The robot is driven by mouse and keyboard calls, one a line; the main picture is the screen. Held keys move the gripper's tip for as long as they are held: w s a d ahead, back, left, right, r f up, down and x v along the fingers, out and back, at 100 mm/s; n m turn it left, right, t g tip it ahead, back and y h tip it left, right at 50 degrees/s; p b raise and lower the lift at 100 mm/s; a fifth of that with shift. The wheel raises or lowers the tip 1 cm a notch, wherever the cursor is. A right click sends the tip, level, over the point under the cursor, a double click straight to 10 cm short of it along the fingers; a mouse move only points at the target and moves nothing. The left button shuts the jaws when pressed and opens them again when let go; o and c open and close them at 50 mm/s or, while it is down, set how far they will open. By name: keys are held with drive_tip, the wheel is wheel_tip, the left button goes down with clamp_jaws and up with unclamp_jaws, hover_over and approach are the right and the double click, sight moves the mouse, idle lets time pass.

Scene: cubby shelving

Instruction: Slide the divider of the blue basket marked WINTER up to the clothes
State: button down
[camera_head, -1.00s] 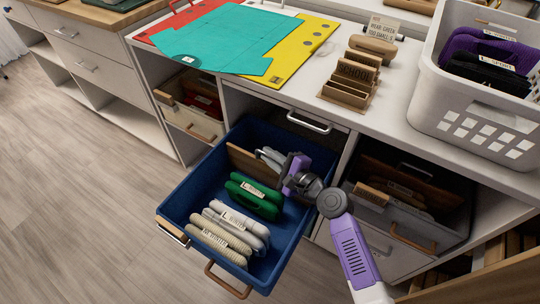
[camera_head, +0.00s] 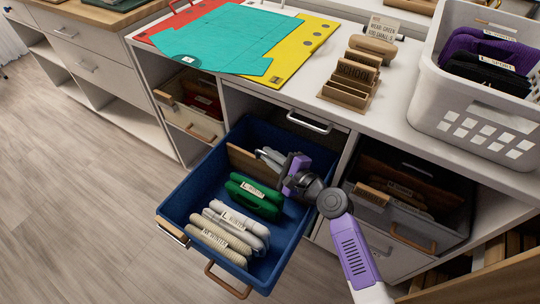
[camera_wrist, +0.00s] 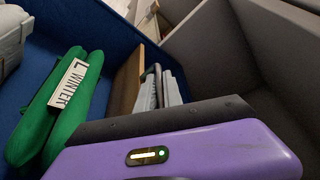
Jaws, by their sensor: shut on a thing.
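The blue basket (camera_head: 185,197) is pulled out of the shelving. It holds folded clothes in a row: a cream one (camera_head: 218,240) in front, a pale grey one (camera_head: 240,222), then a green one (camera_head: 252,195), tagged "L WINTER" in the wrist view (camera_wrist: 40,118). The brown divider (camera_head: 243,160) stands upright behind the green garment, a gap between them; it also shows in the wrist view (camera_wrist: 126,85). My gripper (camera_head: 292,175) is at the divider's right end and appears shut on it.
An open grey basket (camera_head: 405,222) with brown contents is in the bay to the right. The counter above holds coloured folders (camera_head: 230,40), a wooden sorter (camera_head: 352,80) and a white basket (camera_head: 470,125).

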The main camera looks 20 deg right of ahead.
drive_tip(key=shift+s, duration=0.1)
idle(0.4)
drive_tip(key=s+a+p, duration=0.1)
drive_tip(key=s+a, duration=0.1)
drive_tip(key=s+a+p, duration=0.2)
drive_tip(key=a, duration=0.1)
drive_tip(key=s+a+p, duration=0.1)
drive_tip(key=s+a, duration=0.1)
drive_tip(key=a, duration=0.1)
drive_tip(key=shift+a+p, duration=0.1)
drive_tip(key=shift+p, duration=0.25)
drive_tip(key=c, duration=1.5)
unclamp_jaws()
drive_tip(key=shift+w, duration=0.1)
drive_tip(key=shift+v, duration=3.9)
